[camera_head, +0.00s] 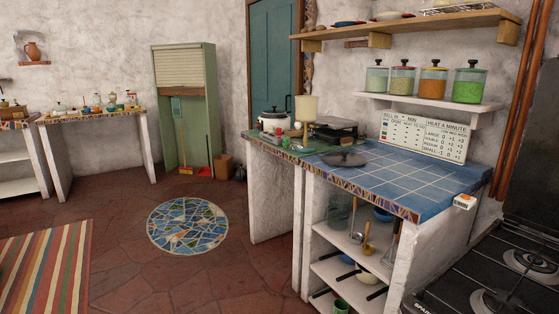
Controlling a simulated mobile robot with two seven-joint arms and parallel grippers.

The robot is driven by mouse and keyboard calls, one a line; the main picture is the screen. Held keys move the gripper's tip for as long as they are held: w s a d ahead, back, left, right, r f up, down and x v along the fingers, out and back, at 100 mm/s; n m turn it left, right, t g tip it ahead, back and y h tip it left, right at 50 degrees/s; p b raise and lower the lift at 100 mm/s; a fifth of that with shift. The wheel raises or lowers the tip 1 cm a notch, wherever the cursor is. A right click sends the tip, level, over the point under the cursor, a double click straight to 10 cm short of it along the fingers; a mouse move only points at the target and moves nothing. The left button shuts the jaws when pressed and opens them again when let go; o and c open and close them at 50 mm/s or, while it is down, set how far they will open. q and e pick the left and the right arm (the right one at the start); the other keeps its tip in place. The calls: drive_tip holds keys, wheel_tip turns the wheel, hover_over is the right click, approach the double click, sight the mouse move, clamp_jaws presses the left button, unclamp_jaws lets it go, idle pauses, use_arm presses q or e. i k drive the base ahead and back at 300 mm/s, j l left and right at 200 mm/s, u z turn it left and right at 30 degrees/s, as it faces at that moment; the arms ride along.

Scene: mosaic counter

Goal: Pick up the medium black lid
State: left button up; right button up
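A dark, round, low lid (343,158) with a small knob on top lies flat on the blue tiled counter (415,185), near its left part. It looks black or dark grey, and nothing covers it. Neither of my grippers shows in the head view.
A dark flat appliance (334,129), a beige lamp-like object (306,110) and a white pot (273,119) stand left of and behind the lid. A white sign (425,135) stands at the counter's back. A stove (490,270) is at the lower right.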

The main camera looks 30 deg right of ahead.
sight(344, 159)
drive_tip(key=i+z, duration=0.25)
drive_tip(key=i, duration=0.25)
drive_tip(key=i+j+z, duration=0.1)
drive_tip(key=i+z, duration=0.15)
drive_tip(key=i, duration=0.2)
drive_tip(key=i+j+z, duration=0.3)
drive_tip(key=i, duration=0.15)
drive_tip(key=i+l+z, duration=0.2)
drive_tip(key=z, duration=0.2)
drive_tip(key=i+l+z, duration=0.1)
drive_tip(key=i+z, duration=0.85)
drive_tip(key=z, duration=0.2)
